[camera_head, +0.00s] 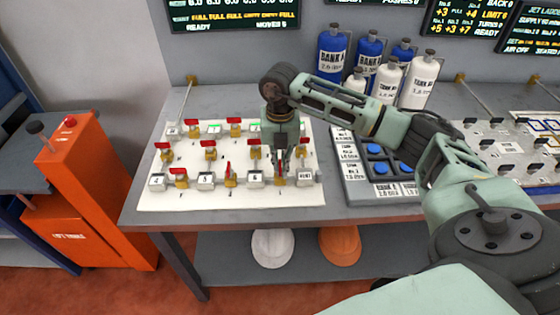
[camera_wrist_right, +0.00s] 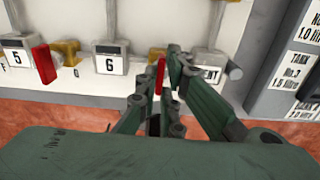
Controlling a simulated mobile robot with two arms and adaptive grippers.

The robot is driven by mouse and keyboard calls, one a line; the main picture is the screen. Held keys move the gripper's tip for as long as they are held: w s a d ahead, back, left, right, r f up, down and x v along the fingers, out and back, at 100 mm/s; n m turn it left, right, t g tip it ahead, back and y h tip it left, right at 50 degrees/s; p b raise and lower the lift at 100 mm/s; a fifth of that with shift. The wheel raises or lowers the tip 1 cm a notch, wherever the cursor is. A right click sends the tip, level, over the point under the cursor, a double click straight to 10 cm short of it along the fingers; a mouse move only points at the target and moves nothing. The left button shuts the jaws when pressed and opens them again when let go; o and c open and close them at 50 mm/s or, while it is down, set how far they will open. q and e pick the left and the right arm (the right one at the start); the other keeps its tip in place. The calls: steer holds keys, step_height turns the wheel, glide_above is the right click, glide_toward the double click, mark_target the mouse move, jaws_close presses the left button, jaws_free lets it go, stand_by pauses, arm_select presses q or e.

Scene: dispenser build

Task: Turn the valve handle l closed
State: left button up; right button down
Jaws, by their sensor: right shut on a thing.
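The valve board (camera_head: 150,197) is a white panel on the table with rows of brass valves and red handles. My right gripper (camera_head: 281,172) reaches down to the valve in the front row between the box marked 6 (camera_head: 255,178) and the VENT box (camera_head: 305,174). In the right wrist view its fingers (camera_wrist_right: 165,88) are shut on a red valve handle (camera_wrist_right: 160,75), which stands roughly upright in that picture. The fingers hide much of this valve, and I cannot read its letter. My left gripper is not in view.
Close by on the left is another upright red handle (camera_wrist_right: 43,64), next to the box marked 5 (camera_wrist_right: 18,60). A grey tray (camera_head: 352,188) with blue pads lies right of the board. Blue and white bottles (camera_head: 332,52) stand at the back. An orange cabinet (camera_head: 85,190) stands left.

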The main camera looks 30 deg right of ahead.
mark_target(280, 164)
steer(key=c, duration=1.9)
jaws_free()
step_height(280, 164, up, 12)
